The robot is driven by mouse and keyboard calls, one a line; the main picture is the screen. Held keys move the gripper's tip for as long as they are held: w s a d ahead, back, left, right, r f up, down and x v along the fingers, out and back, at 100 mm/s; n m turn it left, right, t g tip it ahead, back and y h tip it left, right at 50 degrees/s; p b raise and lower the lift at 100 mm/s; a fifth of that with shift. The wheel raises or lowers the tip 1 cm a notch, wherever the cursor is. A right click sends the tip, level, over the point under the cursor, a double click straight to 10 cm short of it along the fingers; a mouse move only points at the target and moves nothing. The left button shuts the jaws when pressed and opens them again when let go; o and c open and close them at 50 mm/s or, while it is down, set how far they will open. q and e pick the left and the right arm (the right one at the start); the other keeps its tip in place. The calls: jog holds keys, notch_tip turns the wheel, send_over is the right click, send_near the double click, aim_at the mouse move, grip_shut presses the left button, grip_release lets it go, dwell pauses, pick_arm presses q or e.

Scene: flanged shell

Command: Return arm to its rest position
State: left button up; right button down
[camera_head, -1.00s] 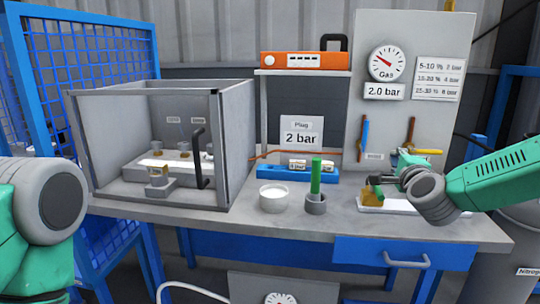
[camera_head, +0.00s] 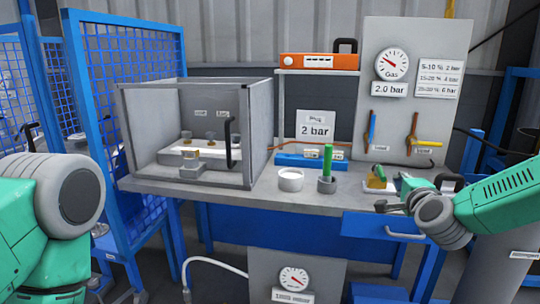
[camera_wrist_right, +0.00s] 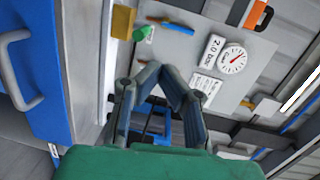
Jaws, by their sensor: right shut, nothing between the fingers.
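My right gripper (camera_head: 388,206) shows in the head view in front of the bench's right part, just above the blue drawer. Its fingers are closed together and hold nothing. The right wrist view shows its fingers (camera_wrist_right: 160,75) from behind, with their tips converging. My right arm (camera_head: 495,200) comes in from the right edge. My left arm (camera_head: 65,195) shows at the left edge of the head view; its gripper is out of view.
The workbench (camera_head: 330,200) carries an open-fronted grey enclosure (camera_head: 250,130), a white bowl (camera_head: 290,180), a green-handled tool in a cup (camera_head: 327,163) and a yellow-green piece (camera_head: 376,178). The blue drawer (camera_head: 385,228) is under the bench. A gas panel (camera_head: 415,115) stands behind.

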jog(key=s+a+f+n+g+y, duration=0.1)
jog(key=s+a+f+n+g, duration=0.25)
jog(key=s+f, duration=0.45)
jog(key=s+a+f+n+g+y, duration=0.1)
jog(key=s+a+f+n+g, duration=0.2)
jog(key=s+f, duration=0.5)
jog(key=s+a+f+n+g+y, duration=0.1)
jog(key=s+a+f+n+g, duration=0.3)
jog(key=f, duration=0.6)
jog(key=s+d+f+n+g, duration=0.2)
jog(key=s+f+n, duration=0.1)
jog(key=s, duration=0.6)
jog(key=s+d+f+n+g+h, duration=0.1)
jog(key=s+d+f+n, duration=0.1)
jog(key=s, duration=0.8)
jog(key=s+d+f+n+g, duration=0.2)
jog(key=s+f+n, duration=0.1)
jog(key=s, duration=0.6)
jog(key=shift+s+f+n+g+h, duration=0.3)
jog(key=shift+s+f+n+g, duration=0.05)
jog(key=shift+f, duration=0.15)
jog(key=shift+w, duration=0.15)
